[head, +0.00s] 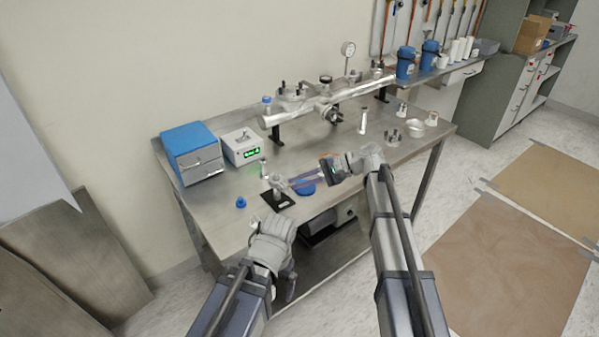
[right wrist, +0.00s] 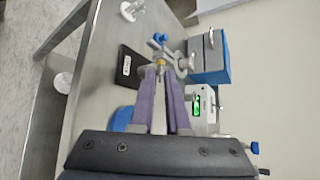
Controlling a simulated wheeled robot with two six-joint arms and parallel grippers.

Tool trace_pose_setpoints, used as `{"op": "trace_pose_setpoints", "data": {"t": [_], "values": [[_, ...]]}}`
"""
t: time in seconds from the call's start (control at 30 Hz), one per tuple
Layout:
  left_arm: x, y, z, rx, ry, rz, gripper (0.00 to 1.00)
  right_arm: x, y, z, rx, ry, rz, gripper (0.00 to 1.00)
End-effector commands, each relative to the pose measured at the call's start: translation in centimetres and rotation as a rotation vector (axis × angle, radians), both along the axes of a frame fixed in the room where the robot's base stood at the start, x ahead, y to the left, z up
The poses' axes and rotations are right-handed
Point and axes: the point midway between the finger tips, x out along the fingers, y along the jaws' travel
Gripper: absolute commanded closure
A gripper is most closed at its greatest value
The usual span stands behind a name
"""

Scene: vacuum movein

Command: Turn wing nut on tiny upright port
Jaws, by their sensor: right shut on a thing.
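A small metal fitting with a clamp (head: 277,182) stands on a black base plate (head: 279,199) near the table's front edge. In the right wrist view, the fitting (right wrist: 172,58) is silver with a blue part, and the black plate (right wrist: 128,66) has a white label. My right gripper (head: 287,184) reaches it from the right. Its purple fingers (right wrist: 161,80) are shut at the fitting, on a small part that I take to be the wing nut; the fingertips partly hide it. My left gripper (head: 288,284) hangs low before the table, its jaws unclear.
A blue-topped box (head: 192,150) and a white controller with a green display (head: 242,147) stand behind left. A long metal manifold (head: 330,104) runs along the back. A small blue piece (head: 241,202) and a blue disc (head: 305,188) lie nearby. The right front tabletop is mostly clear.

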Motion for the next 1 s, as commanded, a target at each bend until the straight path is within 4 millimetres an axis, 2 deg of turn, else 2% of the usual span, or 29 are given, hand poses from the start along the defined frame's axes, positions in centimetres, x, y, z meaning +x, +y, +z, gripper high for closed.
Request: {"op": "trace_pose_setpoints", "data": {"t": [0.03,0.4,0.7,1.0], "values": [[0.0,0.0,1.3,0.0,0.0,0.0,0.04,0.3,0.1,0.7,-0.03,0.037,0.002,1.0],[0.0,0.0,4.8,0.0,0.0,0.001,0.04,0.7,0.4,0.8,-0.236,0.32,0.005,1.0],[0.0,0.0,6.1,0.0,0.0,0.001,0.04,0.9,0.6,0.6,-0.374,0.51,0.004,1.0],[0.0,0.0,6.4,0.0,0.0,0.001,0.04,0.9,0.7,0.5,-0.448,0.609,0.003,1.0]]}}
